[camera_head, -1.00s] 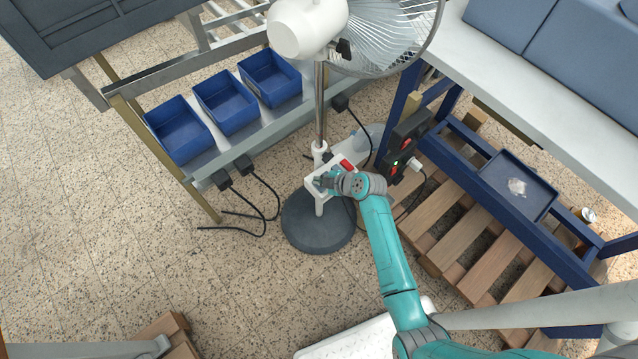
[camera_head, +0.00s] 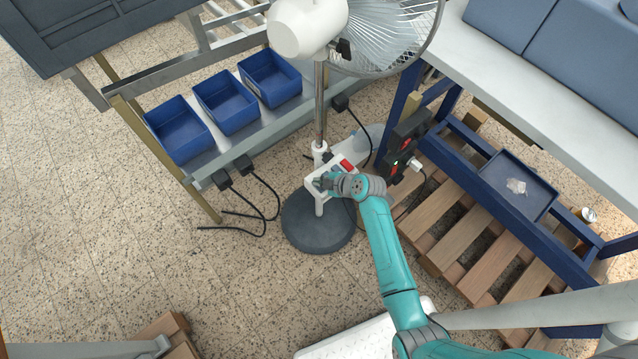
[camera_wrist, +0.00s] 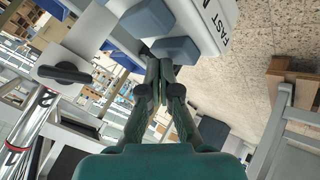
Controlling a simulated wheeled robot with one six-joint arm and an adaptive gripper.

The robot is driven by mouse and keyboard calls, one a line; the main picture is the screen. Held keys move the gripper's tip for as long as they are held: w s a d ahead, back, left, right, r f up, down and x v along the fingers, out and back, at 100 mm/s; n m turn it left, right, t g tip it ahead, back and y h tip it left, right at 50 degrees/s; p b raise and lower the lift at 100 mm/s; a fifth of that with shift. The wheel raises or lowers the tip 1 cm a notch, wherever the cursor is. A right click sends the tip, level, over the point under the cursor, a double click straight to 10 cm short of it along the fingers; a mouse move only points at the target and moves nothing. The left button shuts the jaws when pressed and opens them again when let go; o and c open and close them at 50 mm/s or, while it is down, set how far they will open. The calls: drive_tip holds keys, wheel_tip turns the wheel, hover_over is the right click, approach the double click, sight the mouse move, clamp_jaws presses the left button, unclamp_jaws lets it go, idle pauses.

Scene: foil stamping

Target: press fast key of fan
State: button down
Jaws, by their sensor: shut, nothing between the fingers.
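The fan (camera_head: 295,28) stands on a pole over a round dark base (camera_head: 318,228) in the head view. Its white control box (camera_head: 318,187) is on the pole and has a red part at its right side. In the wrist view the white box (camera_wrist: 205,22) carries blue-grey keys and black lettering reading "FAST". The key nearest that word (camera_wrist: 178,50) lies right at my fingertips. My gripper (camera_wrist: 160,65) is shut and empty, its tips at or against this key's edge; contact and key depth cannot be told. In the head view my gripper (camera_head: 325,181) partly covers the box.
Blue bins (camera_head: 227,103) sit on a metal shelf at left. A power strip (camera_head: 405,145) with plugs is mounted on the blue bench frame at right, above a wooden pallet (camera_head: 445,220). A blue tray (camera_head: 490,178) rests there. Black cables hang near the fan base.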

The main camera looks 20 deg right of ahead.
drive_tip(key=shift+f, duration=0.2)
drive_tip(key=shift+r, duration=0.15)
idle(0.4)
drive_tip(key=shift+r, duration=0.7)
drive_tip(key=shift+r, duration=2.5)
